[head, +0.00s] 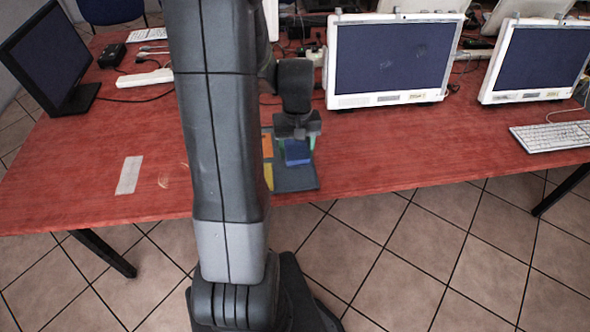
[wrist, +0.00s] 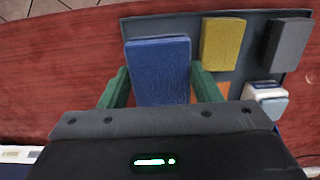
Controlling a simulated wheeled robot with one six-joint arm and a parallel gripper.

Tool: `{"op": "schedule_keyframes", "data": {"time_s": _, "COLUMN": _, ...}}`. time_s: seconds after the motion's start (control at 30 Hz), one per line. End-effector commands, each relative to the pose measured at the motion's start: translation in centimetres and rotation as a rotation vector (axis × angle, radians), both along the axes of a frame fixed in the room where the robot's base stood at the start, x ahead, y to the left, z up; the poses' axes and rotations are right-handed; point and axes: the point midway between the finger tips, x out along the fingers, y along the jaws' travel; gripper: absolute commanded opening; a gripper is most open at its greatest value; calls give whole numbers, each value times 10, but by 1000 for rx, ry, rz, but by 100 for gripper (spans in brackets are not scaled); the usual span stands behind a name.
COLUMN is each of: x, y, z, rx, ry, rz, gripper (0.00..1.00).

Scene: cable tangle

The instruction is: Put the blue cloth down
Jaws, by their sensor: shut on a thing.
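The blue cloth (head: 297,153) is a small folded blue block. It also shows in the wrist view (wrist: 158,62), upper middle. My gripper (head: 297,140) has its green fingers, seen in the wrist view (wrist: 161,84), shut on both sides of it. The cloth is over the dark grey mat (head: 300,183) near the table's front edge. Whether it touches the mat, I cannot tell.
On the mat are a yellow block (wrist: 222,43), a grey block (wrist: 287,43), an orange piece (wrist: 224,88) and a white and light-blue item (wrist: 268,95). Monitors (head: 394,60) stand behind. The red table (head: 400,150) is clear to the right of the mat.

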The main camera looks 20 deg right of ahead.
Motion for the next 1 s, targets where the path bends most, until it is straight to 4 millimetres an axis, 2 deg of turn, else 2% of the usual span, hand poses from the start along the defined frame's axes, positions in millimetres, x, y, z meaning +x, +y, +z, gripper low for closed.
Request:
{"op": "schedule_keyframes", "data": {"time_s": 0.13, "x": 0, "y": -8, "z": 4, "rx": -10, "ry": -14, "rz": 30, "gripper": 39}}
{"op": "schedule_keyframes", "data": {"time_s": 0.43, "x": 0, "y": -7, "z": 1, "rx": -8, "ry": -14, "rz": 30, "gripper": 39}}
{"op": "schedule_keyframes", "data": {"time_s": 0.7, "x": -1, "y": -7, "z": -41, "rx": -6, "ry": -9, "rz": 29, "gripper": 39}}
{"op": "schedule_keyframes", "data": {"time_s": 1.0, "x": -1, "y": -7, "z": -67, "rx": -6, "ry": -11, "rz": 28, "gripper": 39}}
